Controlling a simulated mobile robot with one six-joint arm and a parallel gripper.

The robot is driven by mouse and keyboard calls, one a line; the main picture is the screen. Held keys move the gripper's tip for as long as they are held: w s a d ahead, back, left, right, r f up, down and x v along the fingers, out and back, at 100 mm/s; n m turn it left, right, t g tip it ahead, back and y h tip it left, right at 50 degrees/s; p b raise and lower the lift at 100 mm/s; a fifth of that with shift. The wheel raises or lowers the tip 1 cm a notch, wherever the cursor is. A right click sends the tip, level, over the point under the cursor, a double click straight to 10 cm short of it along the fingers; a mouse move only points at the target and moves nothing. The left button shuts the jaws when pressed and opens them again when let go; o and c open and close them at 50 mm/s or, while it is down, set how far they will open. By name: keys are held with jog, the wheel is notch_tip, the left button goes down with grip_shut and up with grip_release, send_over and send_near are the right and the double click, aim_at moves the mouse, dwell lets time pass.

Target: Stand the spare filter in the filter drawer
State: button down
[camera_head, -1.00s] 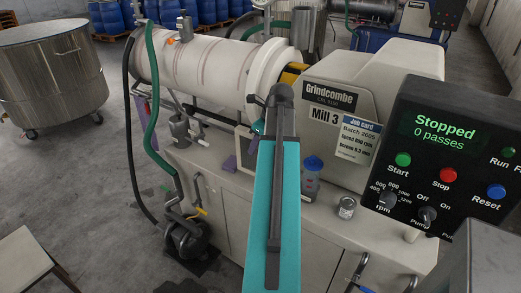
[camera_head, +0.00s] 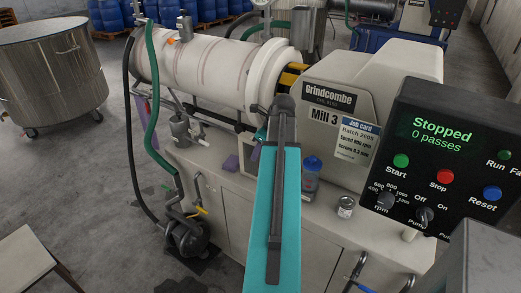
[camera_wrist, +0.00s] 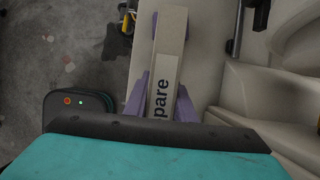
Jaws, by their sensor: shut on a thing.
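The spare filter (camera_wrist: 163,85) is a pale, flat, long piece in the wrist view, with dark letters "pare" readable along it. My gripper (camera_wrist: 163,82) has two purple fingers, one on each side of the filter, and is shut on it. The lower end of the filter is hidden behind the dark edge of my teal wrist. In the head view my teal arm covers most of the gripper; a small purple piece (camera_head: 231,163) shows left of the arm, over the cabinet top. I cannot pick out the filter drawer in either view.
The mill (camera_head: 220,65) lies behind my arm. A blue-capped jar (camera_head: 311,180) and a small tin (camera_head: 346,206) stand right of my arm on the cabinet top. The control panel (camera_head: 450,150) reads "Stopped". A green hose (camera_head: 152,100) and pump (camera_head: 187,238) are at left.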

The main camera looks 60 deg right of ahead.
jog(key=shift+f, duration=0.1)
jog(key=c, duration=1.5)
grip_release()
jog(key=shift+b+v, duration=0.9)
jog(key=shift+v, duration=5.25)
jog(key=shift+w, duration=0.1)
